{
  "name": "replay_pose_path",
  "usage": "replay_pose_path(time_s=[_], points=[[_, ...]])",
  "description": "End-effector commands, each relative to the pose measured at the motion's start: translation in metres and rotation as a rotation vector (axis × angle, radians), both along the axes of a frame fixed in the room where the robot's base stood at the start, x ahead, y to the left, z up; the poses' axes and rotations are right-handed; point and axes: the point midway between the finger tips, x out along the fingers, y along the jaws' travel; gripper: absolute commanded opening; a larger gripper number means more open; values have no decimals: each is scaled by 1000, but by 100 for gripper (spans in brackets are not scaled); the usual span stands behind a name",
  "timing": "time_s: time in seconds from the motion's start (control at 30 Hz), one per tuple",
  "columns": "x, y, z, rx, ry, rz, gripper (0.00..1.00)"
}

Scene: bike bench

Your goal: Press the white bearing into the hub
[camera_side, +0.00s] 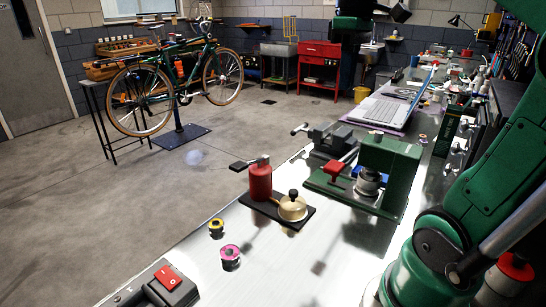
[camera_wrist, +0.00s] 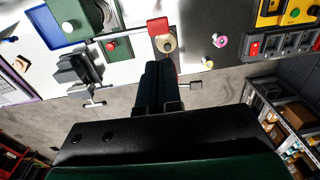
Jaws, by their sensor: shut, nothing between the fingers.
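My gripper (camera_wrist: 158,68) is shut and empty in the wrist view, its dark fingers side by side above the bench edge. A cream round part (camera_side: 293,207) with a dark knob sits on a dark plate beside a red cylinder (camera_side: 260,180). It also shows just past my fingertips in the wrist view (camera_wrist: 166,43), apart from them. A green press-like stand (camera_side: 392,165) with a silver round part (camera_side: 369,182) stands behind it. I cannot tell for sure which part is the white bearing or which is the hub. My fingertips are not clear in the side view.
A yellow ring (camera_side: 216,226) and a pink ring (camera_side: 231,254) stand near the bench edge. A red-switched box (camera_side: 168,282) is at the front left. A dark vise (camera_side: 330,142) and a laptop (camera_side: 385,108) are farther back. The front middle of the bench is clear.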

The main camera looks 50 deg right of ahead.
Motion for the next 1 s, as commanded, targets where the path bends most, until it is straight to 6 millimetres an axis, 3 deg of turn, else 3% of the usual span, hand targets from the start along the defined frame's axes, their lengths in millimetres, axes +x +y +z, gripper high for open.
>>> replay_pose_path(time_s=[0.27, 0.8, 1.0], points=[[0, 1, -13, -1, -1, 0, 0], [0, 4, -110, -1, -2, 0, 0], [0, 5, -133, -2, -2, -1, 0]])
